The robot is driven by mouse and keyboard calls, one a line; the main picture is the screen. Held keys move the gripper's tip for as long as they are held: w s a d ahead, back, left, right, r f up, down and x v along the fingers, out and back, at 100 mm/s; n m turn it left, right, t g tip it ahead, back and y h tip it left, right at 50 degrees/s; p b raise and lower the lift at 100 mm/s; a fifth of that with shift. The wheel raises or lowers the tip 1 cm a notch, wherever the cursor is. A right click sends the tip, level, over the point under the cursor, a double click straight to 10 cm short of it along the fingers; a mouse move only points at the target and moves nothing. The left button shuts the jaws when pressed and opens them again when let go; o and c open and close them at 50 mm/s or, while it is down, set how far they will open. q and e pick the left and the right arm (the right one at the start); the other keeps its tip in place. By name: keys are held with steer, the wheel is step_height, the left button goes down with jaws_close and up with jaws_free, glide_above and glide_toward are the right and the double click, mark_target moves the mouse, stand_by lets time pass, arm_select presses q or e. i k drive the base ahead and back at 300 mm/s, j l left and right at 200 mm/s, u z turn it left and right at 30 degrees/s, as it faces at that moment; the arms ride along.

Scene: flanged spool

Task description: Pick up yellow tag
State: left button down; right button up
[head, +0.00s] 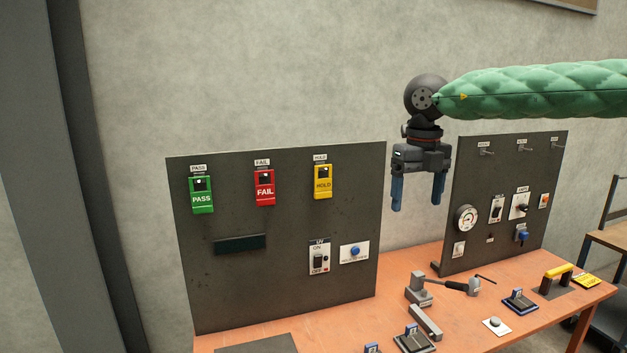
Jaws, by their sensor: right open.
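A yellow tag (323,184) marked HOLD hangs at the upper right of the dark left panel (285,225), under a small white label. My right gripper (418,197) points down with its two blue fingers apart and nothing between them. In the picture it is to the right of the yellow tag, between the left panel and the right panel, above the table and apart from the tag. My left gripper is not in view.
A green PASS tag (201,195) and red FAIL tag (264,188) hang left of the yellow one. A switch (319,260) and blue button (355,251) sit below. The right panel (480,220) carries a gauge and switches. The orange table (395,268) holds a clamp (419,290) and a yellow card (586,281).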

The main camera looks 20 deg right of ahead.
mark_target(323, 186)
steer(key=i, duration=1.35)
